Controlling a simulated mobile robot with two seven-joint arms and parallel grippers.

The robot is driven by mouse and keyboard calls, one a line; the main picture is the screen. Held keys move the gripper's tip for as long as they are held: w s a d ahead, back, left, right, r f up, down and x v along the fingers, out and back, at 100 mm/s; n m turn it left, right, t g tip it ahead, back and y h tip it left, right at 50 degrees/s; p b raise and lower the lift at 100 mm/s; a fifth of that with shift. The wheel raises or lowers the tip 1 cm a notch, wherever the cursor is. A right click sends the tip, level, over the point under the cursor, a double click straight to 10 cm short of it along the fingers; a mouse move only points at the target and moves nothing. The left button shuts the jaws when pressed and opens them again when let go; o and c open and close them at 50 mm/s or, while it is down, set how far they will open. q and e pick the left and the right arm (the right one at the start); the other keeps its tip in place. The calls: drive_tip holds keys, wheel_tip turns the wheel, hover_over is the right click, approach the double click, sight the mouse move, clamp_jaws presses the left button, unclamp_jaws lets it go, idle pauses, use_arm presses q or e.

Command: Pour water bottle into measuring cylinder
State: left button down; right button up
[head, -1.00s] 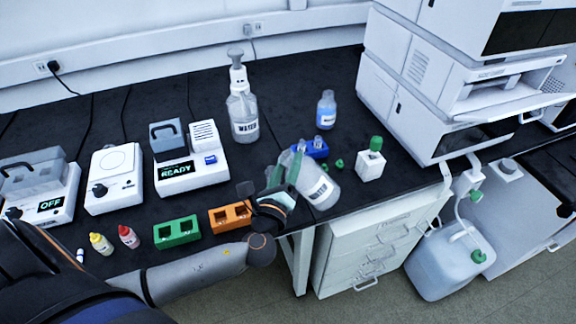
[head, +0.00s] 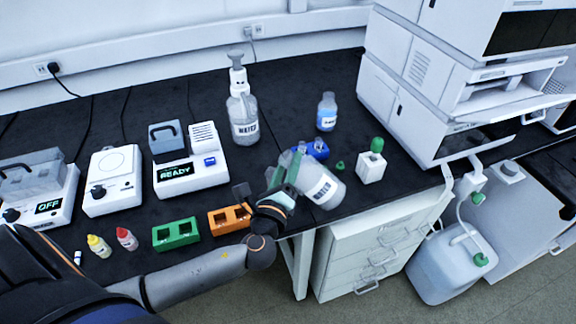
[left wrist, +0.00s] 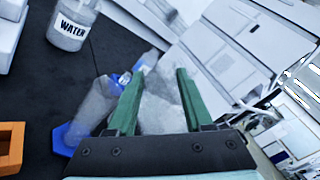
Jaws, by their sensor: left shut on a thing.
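My left gripper (head: 288,172) is shut on a clear bottle (head: 322,186) with a white WATER label. It holds the bottle strongly tilted above the bench near its front edge, the neck end towards the upper left. In the left wrist view the bottle (left wrist: 160,103) is between the green fingers. The measuring cylinder's blue base (head: 317,150) is just behind the bottle's neck end. The clear cylinder (left wrist: 92,108) shows beside the left finger in the left wrist view. I cannot tell whether water is flowing or whether bottle and cylinder touch. My right gripper is out of view.
A WATER dispenser bottle (head: 243,118) and a small blue-labelled bottle (head: 326,112) stand behind. A white green-capped bottle (head: 371,165) stands right. Orange (head: 230,218) and green (head: 176,233) racks lie left. The READY device (head: 192,172) is behind them; stacked instruments fill the right.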

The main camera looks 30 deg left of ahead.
use_arm(q)
drive_tip(key=shift+r, duration=0.1)
drive_tip(key=shift+f+n+b, duration=0.4)
drive_tip(key=shift+b, duration=0.4)
drive_tip(key=shift+a, duration=0.1)
drive_tip(key=shift+f+n+b, duration=0.1)
drive_tip(key=shift+n+b, duration=0.2)
drive_tip(key=shift+f+n+b, duration=0.15)
drive_tip(key=shift+n+b, duration=0.25)
drive_tip(key=shift+b, duration=0.15)
